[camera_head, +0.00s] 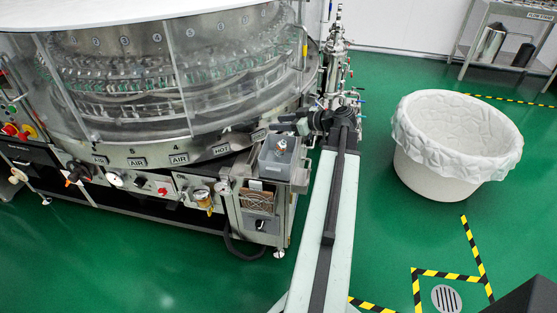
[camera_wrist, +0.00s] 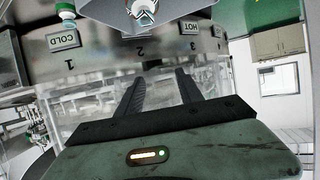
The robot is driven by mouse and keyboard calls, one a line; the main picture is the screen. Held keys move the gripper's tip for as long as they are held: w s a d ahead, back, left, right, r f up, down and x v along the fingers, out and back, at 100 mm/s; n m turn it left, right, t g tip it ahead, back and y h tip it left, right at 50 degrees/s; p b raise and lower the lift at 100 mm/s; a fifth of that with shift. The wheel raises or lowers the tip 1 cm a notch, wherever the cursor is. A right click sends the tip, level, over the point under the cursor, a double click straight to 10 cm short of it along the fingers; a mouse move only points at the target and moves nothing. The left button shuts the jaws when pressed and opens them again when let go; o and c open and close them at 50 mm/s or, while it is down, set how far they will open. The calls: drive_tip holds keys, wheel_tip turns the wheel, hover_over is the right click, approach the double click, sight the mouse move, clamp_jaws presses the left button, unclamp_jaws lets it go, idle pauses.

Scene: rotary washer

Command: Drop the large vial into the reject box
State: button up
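The box (camera_wrist: 121,20) and vial (camera_wrist: 145,16) also show at the top edge of the wrist view, partly cut off. I cannot tell whether this is the large vial or whether this box is the reject box. My gripper (camera_head: 288,123) is just above and behind the box in the head view. In the wrist view, its two dark fingers (camera_wrist: 158,88) are apart with nothing between them.
The round washer (camera_head: 160,150) with a clear cover fills the left. A green-and-white knob-like thing (camera_wrist: 66,14) is near the COLD label. A white lined bin (camera_head: 440,165) stands on the green floor at right. A steel table (camera_head: 510,40) is at the back. Floor around the bin is clear.

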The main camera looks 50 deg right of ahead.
drive_tip(key=p+v, duration=0.3)
drive_tip(key=v, duration=0.4)
drive_tip(key=shift+s, duration=0.35)
drive_tip(key=shift+d+r, duration=0.15)
